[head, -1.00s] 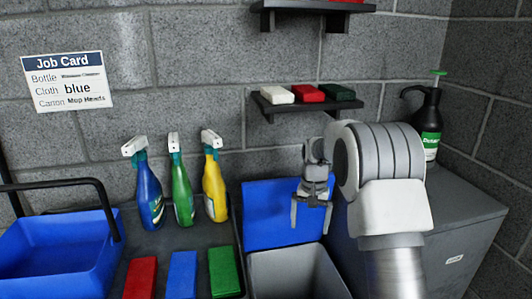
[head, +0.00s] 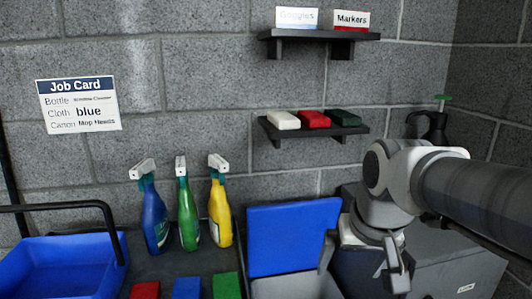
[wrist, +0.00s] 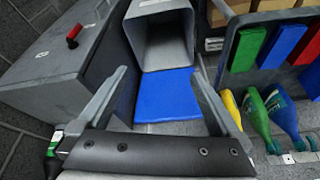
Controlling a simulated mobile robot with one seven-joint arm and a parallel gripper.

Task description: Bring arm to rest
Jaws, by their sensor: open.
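My gripper (head: 362,262) is open and empty in the head view, in front of the grey cabinet and right of the upright blue lid. My arm reaches in from the right edge. In the wrist view, the two fingers of my gripper (wrist: 160,78) are spread wide with nothing between them. The blue lid (wrist: 163,95) and grey bin (wrist: 135,38) show beyond them, apart from the fingers as far as I can tell.
Spray bottles in blue (head: 155,222), green (head: 188,220) and yellow (head: 220,218) stand left of the lid (head: 290,240). Red, blue and green cloths lie in front. A blue basket (head: 60,268) is far left. Wall shelves (head: 315,132) hang above; a pump bottle (head: 432,128) stands behind my arm.

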